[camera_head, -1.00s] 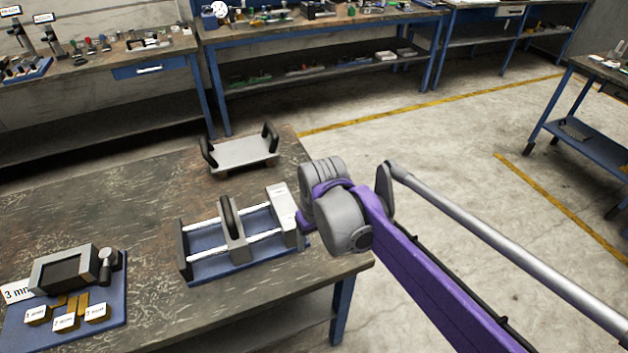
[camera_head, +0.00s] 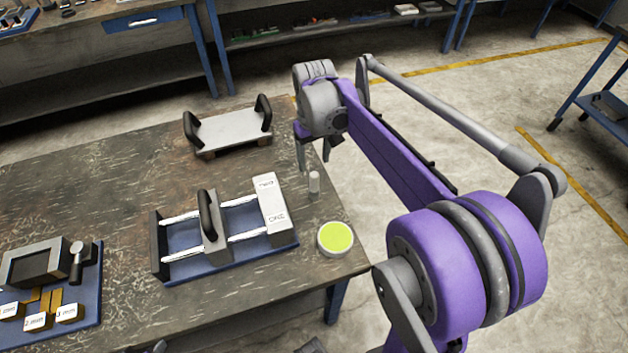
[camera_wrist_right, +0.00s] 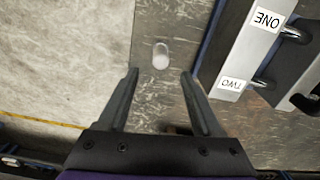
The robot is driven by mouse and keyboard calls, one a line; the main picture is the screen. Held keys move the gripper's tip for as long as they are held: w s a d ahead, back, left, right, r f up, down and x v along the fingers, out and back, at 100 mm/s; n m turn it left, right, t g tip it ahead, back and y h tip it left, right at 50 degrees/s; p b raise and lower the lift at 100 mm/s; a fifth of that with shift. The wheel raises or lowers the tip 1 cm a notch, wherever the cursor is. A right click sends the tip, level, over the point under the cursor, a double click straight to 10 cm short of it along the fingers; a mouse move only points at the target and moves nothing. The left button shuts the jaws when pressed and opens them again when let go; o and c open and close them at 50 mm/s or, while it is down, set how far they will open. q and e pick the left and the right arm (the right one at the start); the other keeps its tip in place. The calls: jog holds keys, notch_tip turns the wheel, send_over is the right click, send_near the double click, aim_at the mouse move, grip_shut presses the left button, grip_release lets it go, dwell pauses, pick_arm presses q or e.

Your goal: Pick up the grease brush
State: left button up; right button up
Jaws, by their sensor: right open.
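A small pale upright cylinder (camera_head: 314,182), which looks like the grease brush, stands on the table near its right edge, between the slide fixture and the table edge. In the right wrist view the cylinder (camera_wrist_right: 160,56) is centred just beyond the fingertips; no bristles can be made out. My right gripper (camera_head: 314,157) is open and empty, pointing down, just behind the cylinder in the head view. In the right wrist view its fingers (camera_wrist_right: 160,75) are spread, with the cylinder apart from them. My left gripper is not in view.
A round tin with a yellow-green top (camera_head: 336,238) sits near the table's front right corner. The slide fixture (camera_head: 272,208), with labelled block and black handle, is left of the cylinder. A two-handled plate (camera_head: 232,134) lies behind. A blue tray (camera_head: 92,290) with blocks is left.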

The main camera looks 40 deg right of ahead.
aim_at(314, 183)
notch_tip(314, 183, down, 4)
jog(key=shift+s+a+r, duration=0.1)
jog(key=shift+s+a, duration=0.05)
notch_tip(314, 183, down, 6)
jog(key=shift+r, duration=0.1)
grip_shut()
dwell(0.4)
